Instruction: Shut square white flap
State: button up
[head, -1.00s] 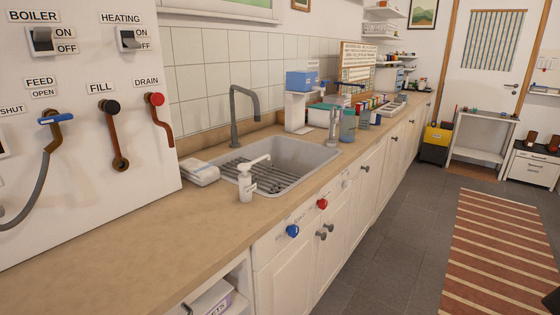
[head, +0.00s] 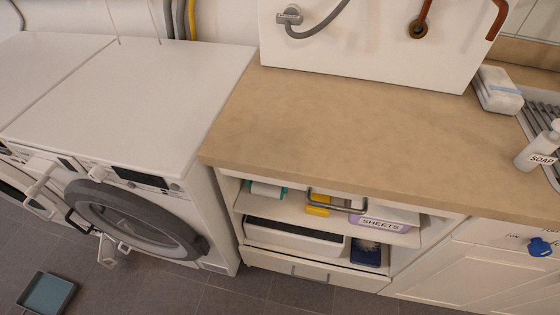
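A white washing machine (head: 150,100) stands at the left in the head view, with its round grey-rimmed door (head: 140,222) facing the lower left. A small pale panel (head: 216,267) shows low on its front at the right corner; I cannot tell whether it is a flap or whether it stands open. A small white piece (head: 110,248) shows beside the left edge of the round door, low down; what it is stays unclear. I cannot make out a square white flap for certain. My gripper is not in view.
A wooden counter (head: 330,125) runs right of the machine, above a shelf unit with a box marked SHEETS (head: 378,224). A shallow dark tray (head: 46,294) lies on the grey floor at lower left. A soap bottle (head: 538,148) and folded towels (head: 498,90) stand at right.

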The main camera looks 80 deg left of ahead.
aim_at(107, 250)
jog(key=u, duration=4.1)
jog(key=k, duration=0.6)
jog(key=u, duration=0.45)
jog(key=i, duration=1.15)
jog(key=z, duration=0.15)
